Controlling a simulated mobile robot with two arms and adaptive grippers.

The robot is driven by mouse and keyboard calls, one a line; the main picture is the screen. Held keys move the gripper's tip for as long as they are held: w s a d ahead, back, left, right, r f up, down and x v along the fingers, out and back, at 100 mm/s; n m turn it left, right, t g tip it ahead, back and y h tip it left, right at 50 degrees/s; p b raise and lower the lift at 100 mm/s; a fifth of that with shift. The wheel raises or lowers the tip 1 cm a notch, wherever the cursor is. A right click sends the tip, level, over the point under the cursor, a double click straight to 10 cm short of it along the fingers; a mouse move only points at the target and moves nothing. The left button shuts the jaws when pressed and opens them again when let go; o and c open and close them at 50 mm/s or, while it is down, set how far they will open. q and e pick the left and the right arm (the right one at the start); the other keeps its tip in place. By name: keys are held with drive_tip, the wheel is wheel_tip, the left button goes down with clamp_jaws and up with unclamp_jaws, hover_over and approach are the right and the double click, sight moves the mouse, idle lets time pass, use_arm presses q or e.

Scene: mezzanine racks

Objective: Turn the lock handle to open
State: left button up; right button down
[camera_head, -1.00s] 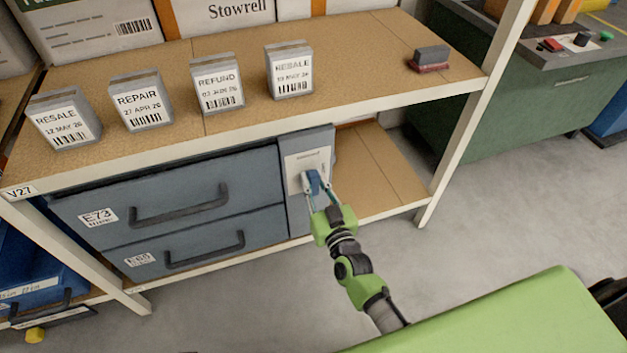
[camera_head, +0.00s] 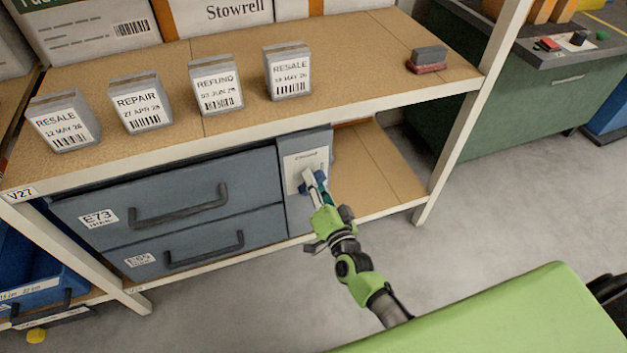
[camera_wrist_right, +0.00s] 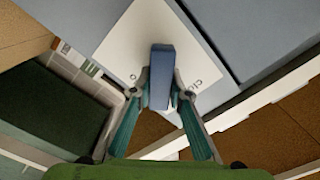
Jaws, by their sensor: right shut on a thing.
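The blue lock handle (camera_wrist_right: 161,75) sits on a white plate (camera_wrist_right: 143,38) with partly hidden lettering, in the right wrist view. In the head view the plate (camera_head: 303,160) is on the grey-blue panel at the right end of the drawer unit, and the handle (camera_head: 320,176) is largely covered by the fingers. My right gripper (camera_wrist_right: 161,92) is shut on the handle, one finger on each side; it also shows in the head view (camera_head: 314,184). My left gripper is not in view.
Two closed grey-blue drawers (camera_head: 160,222) with dark pull handles lie left of the panel. The shelf (camera_head: 350,75) above carries several labelled boxes and a small block (camera_head: 429,59). A white rack post (camera_head: 470,125) stands to the right. The lower shelf (camera_head: 375,172) beside the panel is bare.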

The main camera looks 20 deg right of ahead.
drive_tip(key=m, duration=0.3)
drive_tip(key=shift+f, duration=0.15)
drive_tip(key=shift+d+m+b, duration=0.1)
drive_tip(key=shift+m+b, duration=0.2)
drive_tip(key=shift+m, duration=0.1)
drive_tip(key=shift+f+m+b, duration=0.15)
drive_tip(key=shift+m+b, duration=0.15)
drive_tip(key=shift+m, duration=0.9)
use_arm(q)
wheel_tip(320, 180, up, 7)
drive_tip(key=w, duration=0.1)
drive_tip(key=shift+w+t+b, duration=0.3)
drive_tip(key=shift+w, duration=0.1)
use_arm(e)
drive_tip(key=shift+m, duration=1.2)
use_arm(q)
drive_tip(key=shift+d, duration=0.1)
use_arm(e)
drive_tip(key=c, duration=1.9)
unclamp_jaws()
drive_tip(key=shift+s, duration=0.1)
drive_tip(key=s, duration=1.2)
drive_tip(key=shift+d, duration=0.25)
drive_tip(key=shift+w, duration=0.1)
